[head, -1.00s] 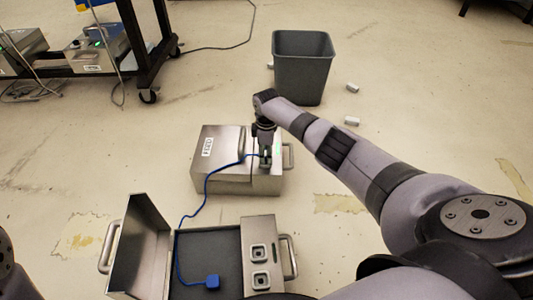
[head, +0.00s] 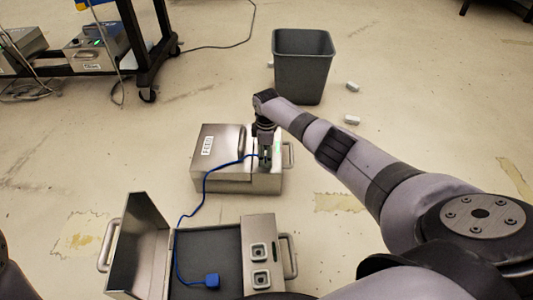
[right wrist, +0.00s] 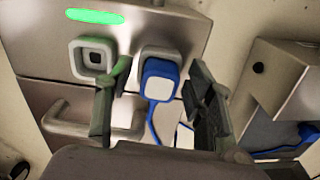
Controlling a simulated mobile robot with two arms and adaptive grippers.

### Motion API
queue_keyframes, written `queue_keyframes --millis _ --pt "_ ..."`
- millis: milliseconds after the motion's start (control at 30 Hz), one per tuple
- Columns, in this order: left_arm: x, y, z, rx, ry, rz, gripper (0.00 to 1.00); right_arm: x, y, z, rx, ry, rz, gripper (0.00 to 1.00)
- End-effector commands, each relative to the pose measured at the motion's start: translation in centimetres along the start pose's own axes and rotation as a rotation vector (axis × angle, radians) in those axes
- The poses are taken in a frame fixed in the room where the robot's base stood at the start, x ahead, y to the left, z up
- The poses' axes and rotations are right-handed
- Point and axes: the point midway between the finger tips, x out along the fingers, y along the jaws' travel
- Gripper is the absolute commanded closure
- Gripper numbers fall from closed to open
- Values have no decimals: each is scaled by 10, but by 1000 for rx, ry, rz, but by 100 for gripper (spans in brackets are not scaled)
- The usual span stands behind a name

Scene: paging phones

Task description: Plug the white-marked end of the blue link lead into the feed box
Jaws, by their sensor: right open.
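The silver feed box (head: 222,176) stands on the floor, marked FEED on top. In the right wrist view its panel (right wrist: 30,95) has a green light and two square sockets. The left socket (right wrist: 97,60) is empty. The white-marked blue plug (right wrist: 160,80) sits at the right socket and appears inserted; its exact depth I cannot tell. My right gripper (right wrist: 157,88) is open, with a finger on each side of the plug, apart from it. The blue lead (head: 206,187) runs to its other blue end (head: 212,281), lying in the open case. My left gripper is out of view.
The open silver case (head: 257,231) stands in front of the feed box, with two sockets and its lid raised on the left. A grey bin (head: 303,72) stands behind, with small white blocks (head: 352,120) nearby. A wheeled rack (head: 150,60) is at the back left.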

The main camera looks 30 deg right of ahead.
Motion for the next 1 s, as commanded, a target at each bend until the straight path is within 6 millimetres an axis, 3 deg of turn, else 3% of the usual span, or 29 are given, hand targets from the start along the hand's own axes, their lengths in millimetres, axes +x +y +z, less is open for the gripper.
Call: queue_keyframes --millis 333,467,1000 --pt "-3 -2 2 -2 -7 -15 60 -1 0 0 0 0 0 47" --pt "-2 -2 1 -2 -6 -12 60 -10 1 0 -1 1 1 47" --pt "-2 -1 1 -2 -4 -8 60 -108 1 0 0 1 2 47"
